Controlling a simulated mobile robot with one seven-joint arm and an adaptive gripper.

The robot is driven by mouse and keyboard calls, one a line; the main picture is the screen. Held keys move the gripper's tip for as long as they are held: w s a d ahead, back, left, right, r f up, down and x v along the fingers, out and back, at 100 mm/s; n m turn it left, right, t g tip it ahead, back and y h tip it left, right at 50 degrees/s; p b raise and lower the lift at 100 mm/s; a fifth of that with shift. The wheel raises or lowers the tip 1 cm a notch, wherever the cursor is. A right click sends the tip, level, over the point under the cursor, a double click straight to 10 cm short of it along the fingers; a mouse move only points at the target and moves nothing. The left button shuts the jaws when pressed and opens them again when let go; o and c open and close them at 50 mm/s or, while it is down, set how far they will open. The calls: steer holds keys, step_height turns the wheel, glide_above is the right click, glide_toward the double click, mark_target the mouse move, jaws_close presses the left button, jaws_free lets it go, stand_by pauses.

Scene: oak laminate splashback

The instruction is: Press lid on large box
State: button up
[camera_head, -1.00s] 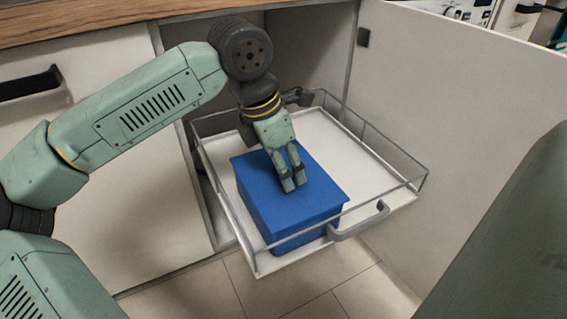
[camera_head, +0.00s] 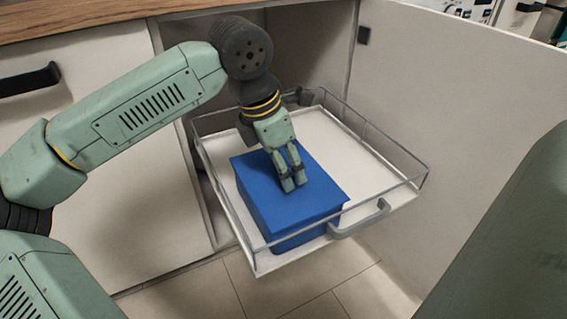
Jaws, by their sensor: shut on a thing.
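The large blue box (camera_head: 300,239) stands in the pulled-out wire basket, near its front left side. Its flat blue lid (camera_head: 315,203) lies over the top, with its right front corner overhanging the box body slightly. My gripper (camera_head: 293,187) points down onto the middle of the lid. Its two fingers are close together with their tips at the lid's top. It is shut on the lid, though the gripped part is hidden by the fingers. Whether the lid sits fully down on every side cannot be told.
The basket (camera_head: 389,193) has a white floor, thin wire rails and a grey front handle (camera_head: 359,219). Free floor shows behind and right of the box. An open white cabinet door (camera_head: 455,110) stands at the right. A closed cabinet front (camera_head: 110,190) is at the left.

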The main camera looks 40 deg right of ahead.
steer(key=o, duration=1.1)
steer(key=shift+o, duration=0.5)
steer(key=o, duration=0.4)
steer(key=shift+r+p, duration=2.5)
steer(key=shift+r, duration=1.05)
